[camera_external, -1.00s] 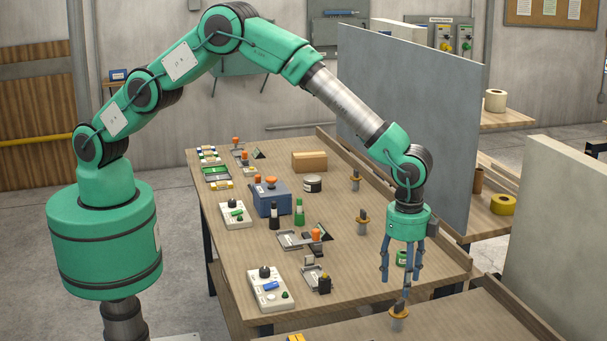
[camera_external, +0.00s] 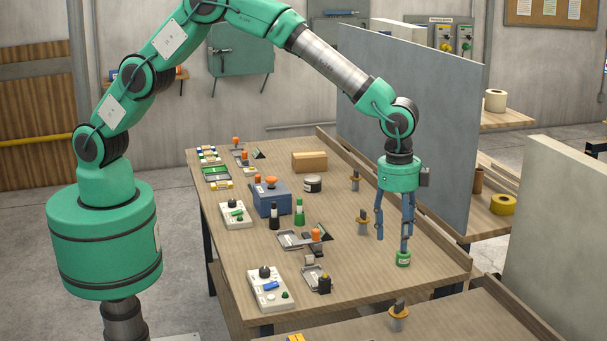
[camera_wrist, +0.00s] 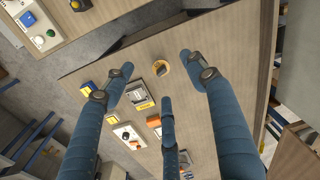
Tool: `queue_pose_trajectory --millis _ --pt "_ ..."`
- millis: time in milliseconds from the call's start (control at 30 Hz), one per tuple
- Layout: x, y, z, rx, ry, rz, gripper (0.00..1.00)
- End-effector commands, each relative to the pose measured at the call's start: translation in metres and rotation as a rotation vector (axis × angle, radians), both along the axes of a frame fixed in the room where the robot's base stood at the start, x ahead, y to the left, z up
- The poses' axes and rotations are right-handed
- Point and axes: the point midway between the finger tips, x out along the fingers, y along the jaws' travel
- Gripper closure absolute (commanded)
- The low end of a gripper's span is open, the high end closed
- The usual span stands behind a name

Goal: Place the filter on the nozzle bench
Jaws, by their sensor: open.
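On the near bench (camera_external: 350,328) stands an upright part with a yellow-orange ring and a dark top (camera_external: 399,315). It also shows in the wrist view as a ringed round part (camera_wrist: 162,68), ahead of my spread fingers. I cannot tell for certain whether this dark top is the filter, since nothing is labelled legibly. My gripper (camera_external: 394,245) is open and empty, pointing down, raised clear above the part. Its fingers also show in the wrist view (camera_wrist: 165,82), well apart.
Two similar ringed parts (camera_external: 363,222) stand on the larger table (camera_external: 345,265). A green cylinder (camera_external: 403,258) appears just under a fingertip. A white control panel (camera_external: 270,290) and a blue box (camera_external: 271,200) stand to the left. A grey partition (camera_external: 410,120) rises behind.

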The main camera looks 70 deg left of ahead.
Motion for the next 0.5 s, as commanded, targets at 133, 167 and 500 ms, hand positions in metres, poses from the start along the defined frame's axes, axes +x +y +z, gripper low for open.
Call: queue_pose_trajectory --millis 133,167,500 --pt "0.001 0.040 0.049 -0.020 -0.024 0.074 0.43" --pt "0.000 0.048 0.057 -0.023 -0.026 0.089 0.43" --pt "-0.020 0.137 0.147 -0.062 -0.073 0.252 0.43"
